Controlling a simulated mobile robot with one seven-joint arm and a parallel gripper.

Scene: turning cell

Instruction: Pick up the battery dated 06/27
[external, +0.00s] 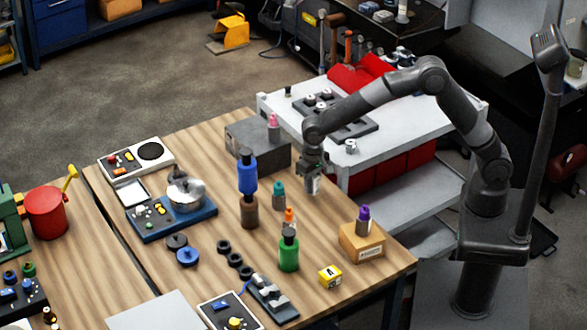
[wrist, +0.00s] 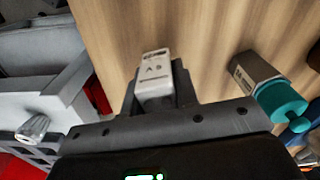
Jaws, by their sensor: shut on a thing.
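My gripper (external: 313,170) is above the right part of the wooden table, pointing down. In the wrist view its dark jaws (wrist: 158,92) are shut on a pale grey block (wrist: 156,72) with small dark marks on its top. The block's lower end (external: 313,187) shows below the jaws in the external view. I cannot read a date on it, and cannot confirm that it is the battery dated 06/27. A yellow block marked A (external: 330,276) lies near the table's front right edge; no date is legible there.
A grey bottle with a teal cap (wrist: 285,100) stands close by; it also shows in the external view (external: 279,195). Blue-brown (external: 247,178) and green (external: 289,255) cylinders stand nearby. A cardboard box (external: 362,243) carries a purple-capped bottle. A white bench (external: 390,150) is behind.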

